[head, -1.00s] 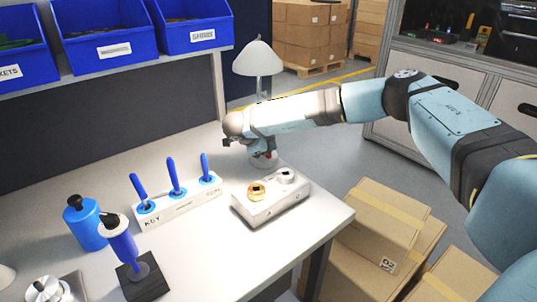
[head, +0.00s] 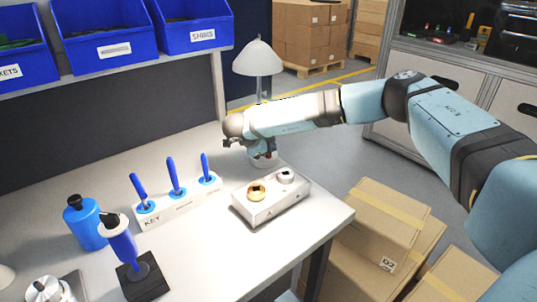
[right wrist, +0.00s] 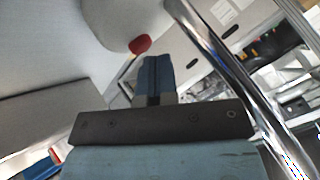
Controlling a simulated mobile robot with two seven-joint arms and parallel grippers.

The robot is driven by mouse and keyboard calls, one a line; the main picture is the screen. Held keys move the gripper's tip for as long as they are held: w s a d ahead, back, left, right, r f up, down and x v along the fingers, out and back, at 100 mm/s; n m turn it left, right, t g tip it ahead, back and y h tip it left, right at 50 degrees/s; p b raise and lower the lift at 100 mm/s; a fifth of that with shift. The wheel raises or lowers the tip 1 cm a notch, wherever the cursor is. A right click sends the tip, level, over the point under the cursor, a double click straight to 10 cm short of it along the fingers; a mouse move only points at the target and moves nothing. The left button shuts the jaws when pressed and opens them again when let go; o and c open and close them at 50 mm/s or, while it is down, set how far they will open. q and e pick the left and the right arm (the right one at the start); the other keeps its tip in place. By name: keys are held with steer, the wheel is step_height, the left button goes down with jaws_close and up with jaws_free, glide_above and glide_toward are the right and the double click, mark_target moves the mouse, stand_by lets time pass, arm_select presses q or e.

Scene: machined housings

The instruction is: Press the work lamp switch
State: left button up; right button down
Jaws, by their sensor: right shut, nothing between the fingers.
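The work lamp (head: 258,57) stands at the far right corner of the bench, with a white shade, a thin stem and a pale round base (head: 264,161). My right gripper (head: 264,150) is shut and empty, pointing down just above the base and partly hiding it. In the right wrist view its blue fingertips (right wrist: 153,70) are together. A red switch cap (right wrist: 140,44) lies just beyond them, slightly left; I cannot tell whether they touch. The chrome lamp stem (right wrist: 215,65) runs along their right. My left gripper is not in view.
A housing block (head: 270,200) with a brass and a grey round fitting stands in front of the lamp. A white key rack (head: 180,207) holds blue-handled tools. A blue bottle (head: 84,222) and an upright blue tool (head: 120,240) stand left. Cardboard boxes (head: 380,225) lie beyond the bench edge.

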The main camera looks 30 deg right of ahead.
steer(key=shift+f, duration=0.25)
steer(key=shift+r, duration=0.1)
steer(key=shift+r+p, duration=0.4)
steer(key=shift+p, duration=0.1)
step_height(320, 180, up, 6)
steer(key=p, duration=0.4)
stand_by(0.5)
